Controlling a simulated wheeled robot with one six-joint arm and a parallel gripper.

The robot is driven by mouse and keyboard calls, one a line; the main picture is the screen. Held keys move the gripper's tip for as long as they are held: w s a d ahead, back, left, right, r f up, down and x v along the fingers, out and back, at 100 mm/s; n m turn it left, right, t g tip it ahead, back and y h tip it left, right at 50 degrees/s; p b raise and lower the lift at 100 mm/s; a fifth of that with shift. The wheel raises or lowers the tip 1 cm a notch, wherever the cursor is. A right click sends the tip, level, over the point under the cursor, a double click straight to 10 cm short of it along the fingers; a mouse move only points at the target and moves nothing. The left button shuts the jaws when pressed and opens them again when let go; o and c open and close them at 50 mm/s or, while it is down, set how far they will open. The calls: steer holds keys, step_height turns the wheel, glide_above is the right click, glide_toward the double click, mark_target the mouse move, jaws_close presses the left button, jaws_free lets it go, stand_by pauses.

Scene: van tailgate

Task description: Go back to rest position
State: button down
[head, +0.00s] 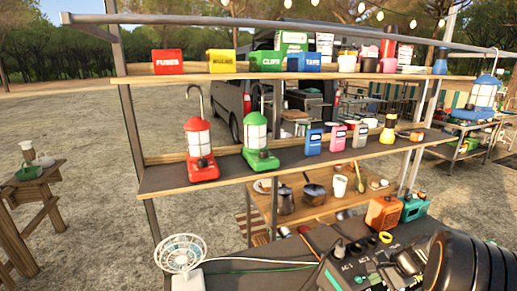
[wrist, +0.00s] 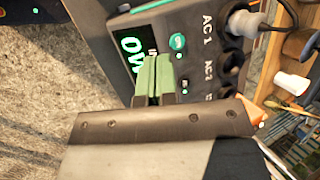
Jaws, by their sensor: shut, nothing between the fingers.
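My gripper (wrist: 154,82) shows in the wrist view with its two green-tipped fingers shut together and nothing between them. The fingertips are in front of the dark power station (wrist: 190,50), near its lit green display and a round button. I cannot tell whether they touch it. A white plug sits in the socket marked AC 1. In the head view, the power station (head: 345,268) stands on the dark counter at the lower right, close to my dark arm, and my fingertips cannot be made out there.
A shelf (head: 160,180) crosses above the counter, holding a red lantern (head: 200,150), a green lantern (head: 260,146) and small devices. A white fan (head: 182,254) stands left of the power station; cables cross the counter between them. An orange box (head: 383,212) stands behind.

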steer(key=s+a+r+n+h, duration=0.2)
steer(key=s+a+r+n, duration=0.4)
steer(key=a, duration=0.3)
steer(key=s+a+r+n+t+h, duration=0.1)
steer(key=s+a+r+n+h, duration=0.1)
steer(key=s+a+r+n, duration=0.5)
steer(key=s+a+n, duration=0.1)
steer(key=a, duration=0.2)
steer(key=shift+s+a, duration=0.2)
steer(key=shift+a, duration=0.1)
